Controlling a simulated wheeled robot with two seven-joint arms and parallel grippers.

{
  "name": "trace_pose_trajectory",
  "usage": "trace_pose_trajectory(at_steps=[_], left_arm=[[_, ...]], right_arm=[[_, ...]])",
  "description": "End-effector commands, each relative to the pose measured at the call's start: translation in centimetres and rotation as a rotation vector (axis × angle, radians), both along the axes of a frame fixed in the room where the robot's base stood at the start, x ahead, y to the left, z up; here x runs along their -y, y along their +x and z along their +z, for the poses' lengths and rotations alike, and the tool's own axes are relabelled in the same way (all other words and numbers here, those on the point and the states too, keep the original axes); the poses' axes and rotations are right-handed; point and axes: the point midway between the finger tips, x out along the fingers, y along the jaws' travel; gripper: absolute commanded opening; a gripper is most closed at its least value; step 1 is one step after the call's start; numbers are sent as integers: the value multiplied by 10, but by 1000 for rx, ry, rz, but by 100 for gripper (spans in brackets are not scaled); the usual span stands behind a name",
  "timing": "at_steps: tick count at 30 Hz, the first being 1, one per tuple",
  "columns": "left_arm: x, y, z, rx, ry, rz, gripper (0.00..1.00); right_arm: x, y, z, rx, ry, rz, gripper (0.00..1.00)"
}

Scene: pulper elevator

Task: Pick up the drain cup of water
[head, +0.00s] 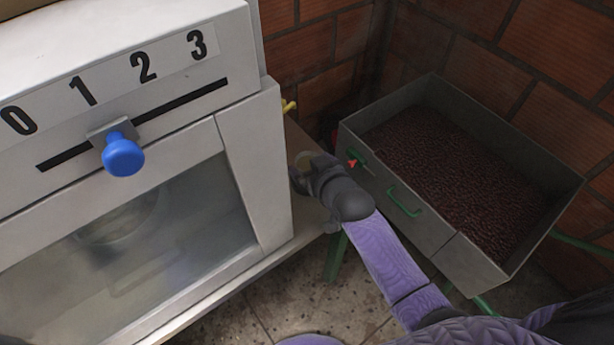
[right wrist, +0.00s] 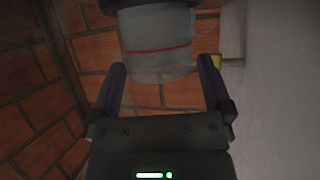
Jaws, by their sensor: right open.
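The drain cup (right wrist: 157,45) is a clear cup with a red line around it, in the upper middle of the right wrist view. In the head view only a small part of the cup (head: 304,160) shows beside the machine, mostly behind my right gripper (head: 303,178). My right gripper, also in the right wrist view (right wrist: 161,80), is open, with one finger on each side of the cup's near end. Gaps show on both sides, so it is not gripping the cup. The water level is hard to tell. My left gripper is out of view.
A grey machine (head: 232,35) with a blue knob (head: 123,154) and a glass window stands at left. A yellow tap (head: 288,106) juts from its side. A grey bin (head: 450,255) of dark red cherries stands at right. Brick walls close off the back.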

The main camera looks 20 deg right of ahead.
Motion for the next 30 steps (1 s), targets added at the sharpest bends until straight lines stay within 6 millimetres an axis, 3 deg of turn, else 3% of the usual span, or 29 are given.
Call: trace_pose_trajectory(at_steps=[8, 19, 26, 30], left_arm=[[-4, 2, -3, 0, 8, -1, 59], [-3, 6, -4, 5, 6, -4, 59], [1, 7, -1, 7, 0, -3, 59], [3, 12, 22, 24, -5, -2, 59]], right_arm=[[-1, 7, -2, 1, 0, 0, 100], [-1, 6, -2, 1, 0, 0, 23], [-1, 6, 3, 2, 0, 0, 23], [-1, 7, 41, 9, 1, 0, 23]])
